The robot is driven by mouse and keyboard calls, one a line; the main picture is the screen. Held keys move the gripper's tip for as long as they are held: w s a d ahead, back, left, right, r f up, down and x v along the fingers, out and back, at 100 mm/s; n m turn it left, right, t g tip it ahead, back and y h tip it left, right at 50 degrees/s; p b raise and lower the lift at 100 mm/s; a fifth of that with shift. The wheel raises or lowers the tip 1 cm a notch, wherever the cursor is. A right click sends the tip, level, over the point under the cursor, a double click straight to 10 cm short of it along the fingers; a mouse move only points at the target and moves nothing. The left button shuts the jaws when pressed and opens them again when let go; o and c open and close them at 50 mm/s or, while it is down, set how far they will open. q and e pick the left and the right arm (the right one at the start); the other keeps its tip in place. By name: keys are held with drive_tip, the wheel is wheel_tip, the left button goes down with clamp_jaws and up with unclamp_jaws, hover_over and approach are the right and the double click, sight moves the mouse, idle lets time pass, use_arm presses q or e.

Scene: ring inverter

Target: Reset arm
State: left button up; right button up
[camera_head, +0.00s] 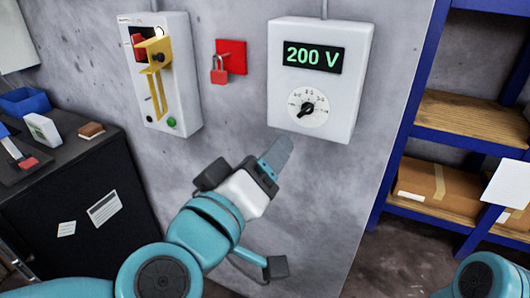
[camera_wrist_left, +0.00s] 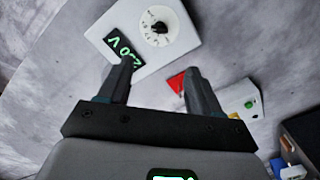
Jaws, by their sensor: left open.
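My left gripper (camera_head: 276,155) is raised in front of the wall, below the grey voltage box (camera_head: 350,95). In the left wrist view its two fingers stand apart with nothing between them (camera_wrist_left: 158,75). The box has a green display (camera_head: 313,56) reading 200 V and a round white dial (camera_head: 308,107) with a black knob (camera_head: 307,107). The dial (camera_wrist_left: 160,27) also shows ahead of the fingers in the left wrist view, apart from them. My right gripper is out of view; only a teal part of my right arm shows at bottom right.
A switch box (camera_head: 182,100) with a yellow lever and a green button hangs on the wall at left. A red plate (camera_head: 231,57) with a padlock (camera_head: 219,70) is beside it. A dark cabinet (camera_head: 80,215) stands left, blue shelves (camera_head: 470,117) right.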

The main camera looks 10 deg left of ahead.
use_arm(q)
drive_tip(key=w+a+f+n+g+y+p, duration=0.1)
drive_tip(key=w+a+f+g+y, duration=0.2)
drive_tip(key=f, duration=0.5)
drive_tip(key=w+a+f+g+y+p, duration=0.1)
drive_tip(key=w+a+f, duration=0.3)
drive_tip(key=f, duration=0.5)
wheel_tip(320, 180, down, 14)
drive_tip(key=a+m+g+y+p, duration=0.1)
drive_tip(key=a+g+p, duration=0.1)
drive_tip(key=a+g, duration=0.15)
drive_tip(key=s+f+m+g, duration=0.1)
drive_tip(key=s+f+g, duration=0.2)
drive_tip(key=s+f, duration=0.35)
drive_tip(key=s+f+g, duration=0.3)
drive_tip(key=s+f, duration=0.1)
drive_tip(key=f, duration=0.6)
drive_tip(key=s+d+f+m+g+h+p, duration=0.1)
drive_tip(key=s+d+f+m+g+h, duration=0.1)
drive_tip(key=s, duration=0.9)
wheel_tip(320, 180, down, 3)
drive_tip(key=shift+d+g+h, duration=0.65)
drive_tip(key=shift+d+h, duration=0.05)
drive_tip(key=shift+d, duration=0.25)
drive_tip(key=shift+w, duration=0.1)
